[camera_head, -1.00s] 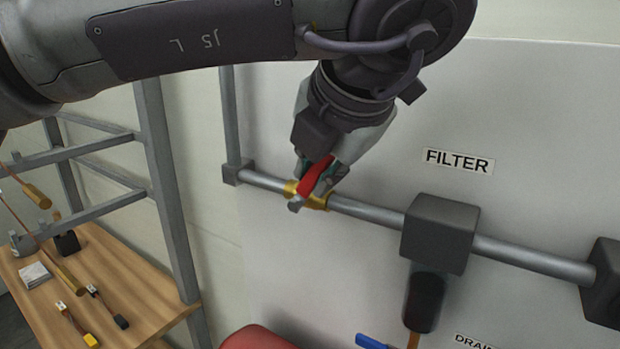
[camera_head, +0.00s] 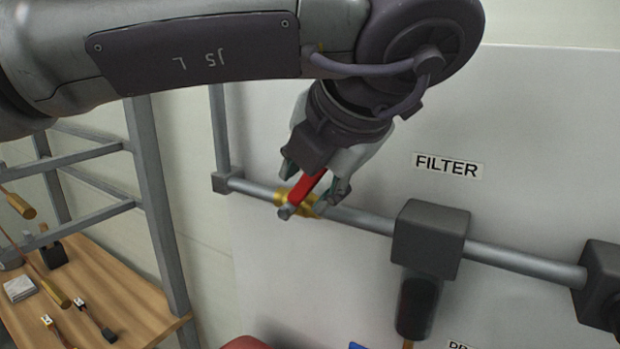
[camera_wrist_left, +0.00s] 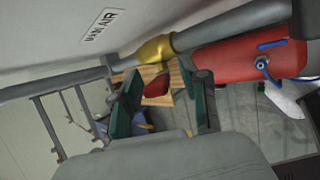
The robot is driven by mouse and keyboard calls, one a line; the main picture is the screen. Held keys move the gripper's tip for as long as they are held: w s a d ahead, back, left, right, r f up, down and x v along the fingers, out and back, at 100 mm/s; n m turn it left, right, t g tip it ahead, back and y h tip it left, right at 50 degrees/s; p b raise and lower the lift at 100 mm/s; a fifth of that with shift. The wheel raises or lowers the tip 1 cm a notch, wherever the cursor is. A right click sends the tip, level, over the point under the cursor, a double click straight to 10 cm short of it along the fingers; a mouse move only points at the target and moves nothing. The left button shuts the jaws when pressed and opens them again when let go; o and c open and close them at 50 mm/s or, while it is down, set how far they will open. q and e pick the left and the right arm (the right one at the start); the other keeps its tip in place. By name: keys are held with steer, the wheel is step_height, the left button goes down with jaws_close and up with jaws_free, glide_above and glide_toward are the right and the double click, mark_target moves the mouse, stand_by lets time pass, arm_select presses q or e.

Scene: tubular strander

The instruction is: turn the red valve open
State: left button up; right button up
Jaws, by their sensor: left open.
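The red valve handle (camera_head: 308,187) sits on a brass valve body (camera_head: 282,193) on the grey horizontal pipe. It slants from upper right to lower left in the head view. My left gripper (camera_head: 316,183) is open, with its fingers on either side of the handle and apart from it. In the left wrist view the red handle (camera_wrist_left: 157,88) shows between the green-padded fingers (camera_wrist_left: 166,108), below the brass body (camera_wrist_left: 152,50). The handle's upper end is partly hidden by my gripper in the head view. My right gripper is not in view.
A dark filter block (camera_head: 431,239) hangs on the pipe to the right, under a FILTER label (camera_head: 447,166). A metal frame (camera_head: 158,200) and a wooden table (camera_head: 120,290) with small parts stand at left. A red tank (camera_wrist_left: 240,58) shows in the wrist view.

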arm_select(q)
steer(key=v, duration=1.2)
